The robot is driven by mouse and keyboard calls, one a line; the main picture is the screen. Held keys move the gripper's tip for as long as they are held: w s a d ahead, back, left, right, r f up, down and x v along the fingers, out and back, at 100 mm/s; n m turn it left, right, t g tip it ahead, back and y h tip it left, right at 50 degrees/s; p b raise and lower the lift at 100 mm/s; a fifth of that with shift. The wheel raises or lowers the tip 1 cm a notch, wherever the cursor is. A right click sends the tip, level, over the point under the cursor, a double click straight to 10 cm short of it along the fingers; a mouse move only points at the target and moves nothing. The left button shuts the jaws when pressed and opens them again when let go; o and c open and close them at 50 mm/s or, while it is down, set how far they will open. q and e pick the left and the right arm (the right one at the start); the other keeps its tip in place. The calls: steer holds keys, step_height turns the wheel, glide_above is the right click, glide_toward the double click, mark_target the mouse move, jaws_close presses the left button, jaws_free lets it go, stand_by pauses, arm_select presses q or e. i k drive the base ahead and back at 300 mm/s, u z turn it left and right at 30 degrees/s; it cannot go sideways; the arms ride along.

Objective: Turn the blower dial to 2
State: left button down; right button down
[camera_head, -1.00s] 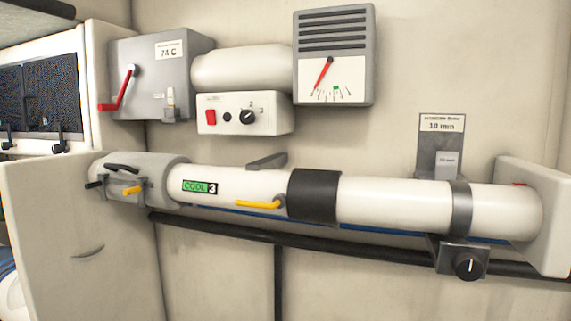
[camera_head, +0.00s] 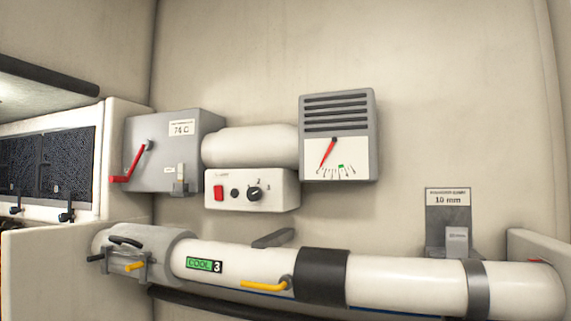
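The blower control box (camera_head: 222,202) is a white panel on the back wall, below a white cylindrical housing (camera_head: 250,146). Its black dial (camera_head: 255,194) is at the right side of the panel, with small figures around it; 2 and 3 can be made out above and to the right. The dial's exact pointer setting is too small to tell. Neither of my grippers is in view.
A grey box with a red lever (camera_head: 130,162) is left of the panel. A gauge with a red needle (camera_head: 339,140) is to the right. A large white pipe (camera_head: 400,279) with a yellow lever (camera_head: 262,286) runs below.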

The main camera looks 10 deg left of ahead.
mark_target(253, 194)
steer(key=z, duration=1.55)
steer(key=k, duration=0.6)
steer(key=u, duration=0.6)
steer(key=i, duration=0.25)
steer(key=z, duration=0.05)
